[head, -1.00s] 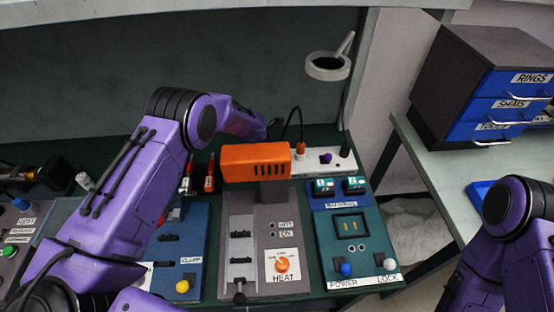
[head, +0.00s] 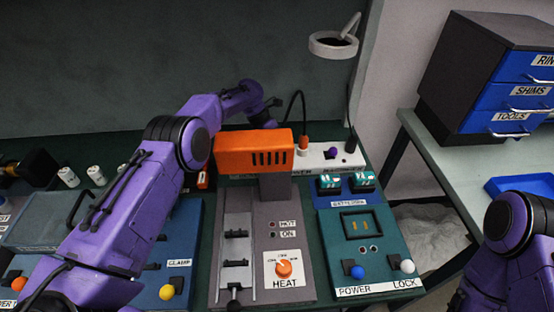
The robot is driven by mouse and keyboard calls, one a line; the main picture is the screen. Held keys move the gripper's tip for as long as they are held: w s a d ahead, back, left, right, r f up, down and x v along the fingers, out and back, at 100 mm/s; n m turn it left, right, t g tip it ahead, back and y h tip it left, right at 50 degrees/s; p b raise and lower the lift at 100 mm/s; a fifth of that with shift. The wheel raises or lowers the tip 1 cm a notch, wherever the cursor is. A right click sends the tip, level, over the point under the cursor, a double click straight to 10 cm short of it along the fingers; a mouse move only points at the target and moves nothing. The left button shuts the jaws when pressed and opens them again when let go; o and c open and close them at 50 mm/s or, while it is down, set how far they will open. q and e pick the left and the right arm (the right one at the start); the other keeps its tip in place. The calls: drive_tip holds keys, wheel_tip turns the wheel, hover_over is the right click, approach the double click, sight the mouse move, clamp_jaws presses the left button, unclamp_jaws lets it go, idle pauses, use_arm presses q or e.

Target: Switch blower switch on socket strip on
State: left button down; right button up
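The white socket strip (head: 318,161) lies at the back of the bench, right of the orange blower (head: 252,150). An orange plug (head: 303,144) with a black cable stands in its left part. A purple switch (head: 334,153) sits near its middle; I cannot tell its position. A black plug or cable end is at its right. Small lettering on its front edge is hard to read. My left gripper (head: 270,104) is dark and small, above and behind the blower, left of the strip and apart from it. Its opening is unclear. My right gripper is out of view.
The heat station (head: 263,245) stands in front of the blower. A green power and lock station (head: 330,250) and a blue battery holder (head: 345,199) stand in front of the strip. A ring lamp (head: 333,44) hangs above. Blue drawers (head: 510,90) stand at right.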

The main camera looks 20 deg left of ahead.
use_arm(q)
drive_tip(key=shift+s+d+f+g, duration=0.1)
drive_tip(key=shift+s+f+g, duration=0.1)
drive_tip(key=shift+f+g, duration=0.1)
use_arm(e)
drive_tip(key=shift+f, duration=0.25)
use_arm(q)
drive_tip(key=c, duration=0.9)
unclamp_jaws()
drive_tip(key=shift+o, duration=1.4)
drive_tip(key=shift+r, duration=0.2)
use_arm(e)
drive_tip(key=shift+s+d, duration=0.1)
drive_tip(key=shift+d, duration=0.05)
use_arm(q)
drive_tip(key=shift+r, duration=0.1)
